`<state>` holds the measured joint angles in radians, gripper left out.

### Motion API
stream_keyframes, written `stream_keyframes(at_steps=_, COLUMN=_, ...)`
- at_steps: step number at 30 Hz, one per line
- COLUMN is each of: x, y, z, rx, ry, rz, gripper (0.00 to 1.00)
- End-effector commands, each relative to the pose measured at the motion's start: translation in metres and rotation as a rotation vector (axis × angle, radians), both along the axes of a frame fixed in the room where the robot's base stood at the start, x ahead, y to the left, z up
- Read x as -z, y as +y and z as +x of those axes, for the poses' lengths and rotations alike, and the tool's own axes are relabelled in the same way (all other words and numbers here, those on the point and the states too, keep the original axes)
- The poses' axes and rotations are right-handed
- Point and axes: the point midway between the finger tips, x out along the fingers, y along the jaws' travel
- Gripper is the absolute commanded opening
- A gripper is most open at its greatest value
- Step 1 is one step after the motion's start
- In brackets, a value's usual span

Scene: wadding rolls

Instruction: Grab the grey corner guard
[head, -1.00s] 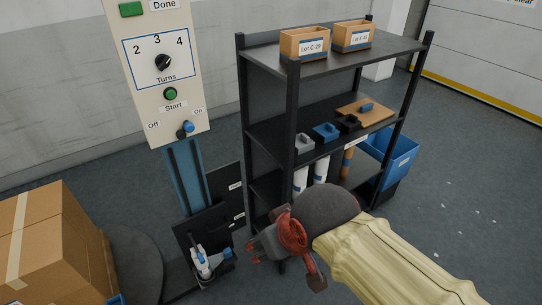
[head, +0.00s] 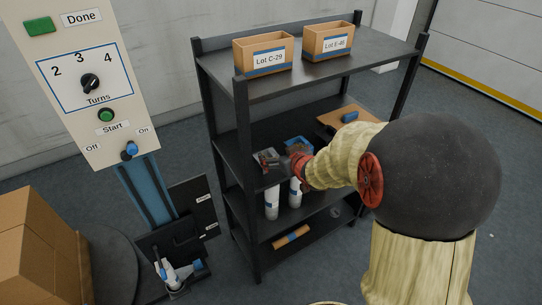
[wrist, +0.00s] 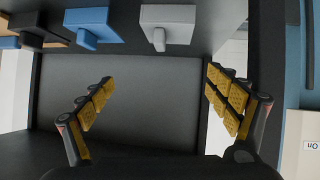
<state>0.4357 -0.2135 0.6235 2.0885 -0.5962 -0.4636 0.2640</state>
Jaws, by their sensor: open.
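The grey corner guard (wrist: 167,25) lies on the shelf at the top middle of the wrist view, its raised grip pointing towards my gripper. In the head view it shows in part (head: 263,156) at the left of the middle shelf, beside my gripper (head: 277,167). In the wrist view my gripper (wrist: 160,80) is open and empty, its two fingers spread wide. The guard is ahead of the fingertips, between their lines, and apart from them. A blue guard (wrist: 91,20) lies left of it, then a black one (wrist: 38,28).
The dark rack (head: 243,130) has posts close to the arm. Two lot boxes (head: 263,53) (head: 328,41) stand on its top shelf. White rolls (head: 271,201) stand below the guards. A control panel (head: 90,85) stands at left.

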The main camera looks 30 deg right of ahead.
Motion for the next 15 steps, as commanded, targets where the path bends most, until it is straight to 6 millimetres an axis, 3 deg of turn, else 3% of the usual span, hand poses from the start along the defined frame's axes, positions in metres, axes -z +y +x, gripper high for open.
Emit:
stream_keyframes(at_steps=1, x=0.016, y=-0.006, z=0.004, rx=-0.017, ry=-0.019, rz=0.023, gripper=0.89)
stream_keyframes(at_steps=4, x=0.033, y=-0.008, z=0.01, rx=-0.057, ry=-0.072, rz=0.063, gripper=0.89)
stream_keyframes(at_steps=10, x=0.048, y=-0.007, z=0.015, rx=-0.098, ry=-0.126, rz=0.11, gripper=0.89)
stream_keyframes(at_steps=15, x=0.056, y=-0.005, z=0.03, rx=-0.105, ry=-0.132, rz=0.113, gripper=0.89)
